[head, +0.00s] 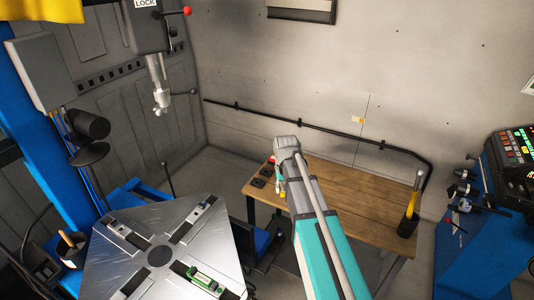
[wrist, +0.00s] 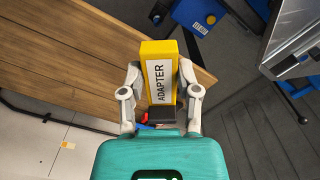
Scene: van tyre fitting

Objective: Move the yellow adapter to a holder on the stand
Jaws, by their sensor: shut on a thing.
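The yellow adapter (wrist: 158,70), a block with a white "ADAPTER" label, stands between the two grey fingers of my gripper (wrist: 160,88) in the wrist view. My gripper is shut on it. A black block (wrist: 161,116) and a small red part show near the adapter's lower end in the wrist view. Whether the adapter touches anything is unclear.
A metal turntable (head: 158,256) with clamps and a green part (head: 204,279) is at front left, beside a blue machine column. A yellow-handled tool (head: 412,204) stands in a black cup at the table's right. A blue console (head: 510,170) is far right. The table's middle looks clear.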

